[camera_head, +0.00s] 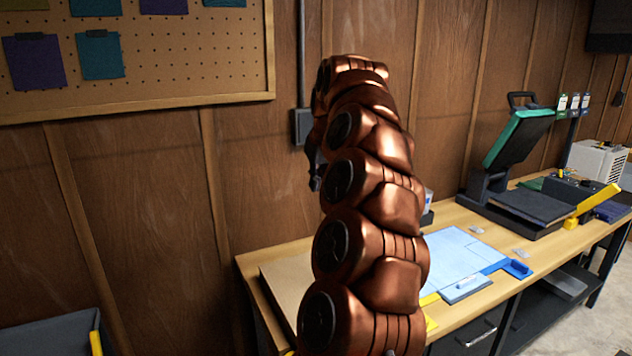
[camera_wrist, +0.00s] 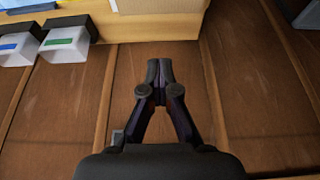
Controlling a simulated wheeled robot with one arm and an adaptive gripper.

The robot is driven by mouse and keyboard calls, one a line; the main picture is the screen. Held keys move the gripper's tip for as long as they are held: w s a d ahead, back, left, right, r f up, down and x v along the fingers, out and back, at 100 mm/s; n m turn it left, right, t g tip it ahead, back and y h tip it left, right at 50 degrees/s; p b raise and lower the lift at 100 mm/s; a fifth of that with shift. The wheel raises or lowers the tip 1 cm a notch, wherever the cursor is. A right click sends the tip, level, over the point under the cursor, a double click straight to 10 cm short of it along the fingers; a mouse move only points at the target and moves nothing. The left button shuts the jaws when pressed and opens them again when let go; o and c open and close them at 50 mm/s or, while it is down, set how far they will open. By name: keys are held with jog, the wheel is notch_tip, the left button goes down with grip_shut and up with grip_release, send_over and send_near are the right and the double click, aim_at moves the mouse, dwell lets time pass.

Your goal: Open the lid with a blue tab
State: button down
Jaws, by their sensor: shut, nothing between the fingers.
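My gripper (camera_wrist: 160,72) is shut and empty in the wrist view, with the brown wood wall behind it. In the head view its dark end (camera_head: 316,180) shows partly, left of my copper arm. In the wrist view, a pale box with a blue mark (camera_wrist: 12,46) and one with a green mark (camera_wrist: 64,43) sit at the upper left, apart from my fingers. Both have dark tops. In the head view, a light-blue panel (camera_head: 455,255) lies on the bench with a blue tab-like piece (camera_head: 517,268) at its right. I cannot tell which item is the blue-tabbed lid.
The wooden bench (camera_head: 400,300) runs along the wall, partly hidden by my arm. A press with a raised green-edged top (camera_head: 520,135) stands farther right. A pegboard (camera_head: 190,60) hangs at the upper left. A dark bin (camera_head: 50,338) stands at the lower left.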

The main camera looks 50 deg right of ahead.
jog(key=c, duration=1.8)
grip_release()
jog(key=shift+c, duration=0.2)
jog(key=o, duration=1.6)
jog(key=shift+r, duration=0.1)
jog(key=d+v, duration=0.1)
jog(key=v, duration=0.6)
jog(key=shift+a, duration=0.55)
jog(key=shift+r, duration=0.15)
